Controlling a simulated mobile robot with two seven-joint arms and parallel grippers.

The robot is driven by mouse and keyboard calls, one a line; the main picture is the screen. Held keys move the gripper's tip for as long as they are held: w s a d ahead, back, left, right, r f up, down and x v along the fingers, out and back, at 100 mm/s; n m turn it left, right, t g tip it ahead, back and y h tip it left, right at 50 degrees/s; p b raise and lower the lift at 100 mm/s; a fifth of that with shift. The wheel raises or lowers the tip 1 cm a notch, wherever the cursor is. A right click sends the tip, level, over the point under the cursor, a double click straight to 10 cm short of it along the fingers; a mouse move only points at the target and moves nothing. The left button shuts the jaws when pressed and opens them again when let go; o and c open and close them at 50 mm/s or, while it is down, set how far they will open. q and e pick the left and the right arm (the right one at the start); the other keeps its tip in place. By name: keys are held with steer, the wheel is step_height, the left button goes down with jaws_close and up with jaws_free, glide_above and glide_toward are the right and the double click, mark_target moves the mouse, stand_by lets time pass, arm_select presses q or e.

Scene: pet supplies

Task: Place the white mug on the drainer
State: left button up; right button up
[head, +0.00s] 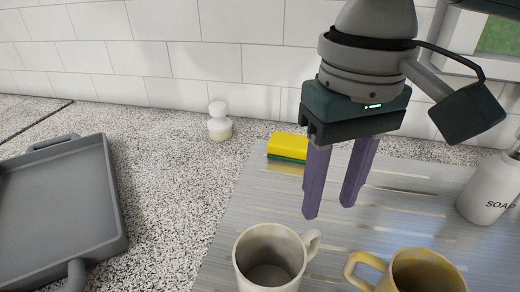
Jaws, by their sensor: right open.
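The white mug (268,252) is at the bottom middle of the head view, upright, with its handle to the right. It appears to stand on the grey ribbed metal drainer (415,208); its base is cut off by the frame edge. My right gripper (330,210) points down above the drainer, behind and a little right of the mug. Its two purple fingers are apart with nothing between them, and they do not appear to touch the mug. My left gripper is not in view.
A yellow mug (425,272) stands right of the white mug. A yellow and green sponge (288,147) lies at the drainer's back edge. A soap bottle (487,195) stands at right. A grey tray (55,205) and a small white shaker (219,122) are on the speckled counter (170,185).

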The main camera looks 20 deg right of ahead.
step_height(320, 180, up, 4)
steer(key=shift+r, duration=0.25)
steer(key=shift+a, duration=0.1)
steer(key=s+a+f+n+t+y+p, duration=0.25)
steer(key=s+a+n+y, duration=0.2)
steer(key=a, duration=0.45)
steer(key=s+d+f+m+t+h+p, duration=0.15)
steer(key=s+d+h+p, duration=0.3)
steer(key=s+d, duration=0.55)
step_height(320, 180, up, 37)
steer(key=w+p, duration=0.1)
steer(key=p, duration=3.5)
steer(key=shift+d+m, duration=0.3)
steer(key=shift+d, duration=0.05)
steer(key=shift+w+f, duration=0.1)
